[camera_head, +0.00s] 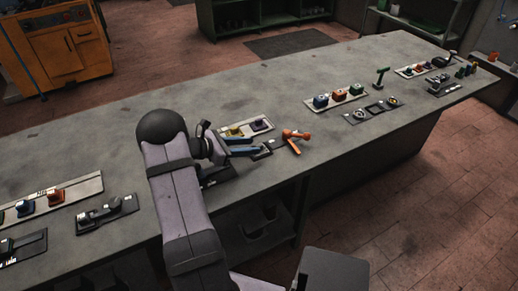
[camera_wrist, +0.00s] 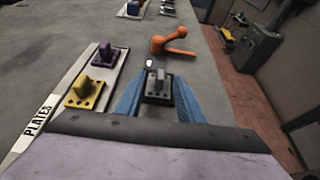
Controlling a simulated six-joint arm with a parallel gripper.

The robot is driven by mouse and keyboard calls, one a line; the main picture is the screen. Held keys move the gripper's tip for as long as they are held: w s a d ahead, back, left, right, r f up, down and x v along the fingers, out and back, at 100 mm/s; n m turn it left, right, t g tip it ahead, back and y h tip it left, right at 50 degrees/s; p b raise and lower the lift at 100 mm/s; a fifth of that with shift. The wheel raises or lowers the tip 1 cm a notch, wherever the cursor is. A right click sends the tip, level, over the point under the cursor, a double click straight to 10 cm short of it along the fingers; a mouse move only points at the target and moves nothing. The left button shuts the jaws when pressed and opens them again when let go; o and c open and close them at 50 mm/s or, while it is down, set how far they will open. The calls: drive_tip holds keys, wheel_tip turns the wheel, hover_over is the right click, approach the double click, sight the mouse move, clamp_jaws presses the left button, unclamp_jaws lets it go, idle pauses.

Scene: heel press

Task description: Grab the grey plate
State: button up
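The grey plate (camera_wrist: 158,92) is a small dark grey block with an upright lighter grey knob, seen in the wrist view between the blue fingertips. My gripper (camera_wrist: 159,82) is open, with one finger along each side of the plate. I cannot tell whether the fingers touch it. In the head view my gripper (camera_head: 254,147) is low over the bench, right of my arm, and its fingers partly hide the plate. A yellow plate (camera_wrist: 85,92) and a purple plate (camera_wrist: 105,55) sit on a pale strip (camera_wrist: 52,107) marked PLATES, left of the gripper.
The grey bench (camera_head: 110,130) has other strips of coloured parts (camera_head: 340,95) farther right and at the left. Bare bench top lies behind the PLATES strip.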

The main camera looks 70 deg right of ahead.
drive_tip(key=shift+x, duration=1.4)
clamp_jaws()
drive_tip(key=shift+r, duration=0.1)
wheel_tip(320, 180, up, 10)
drive_tip(key=b, duration=0.1)
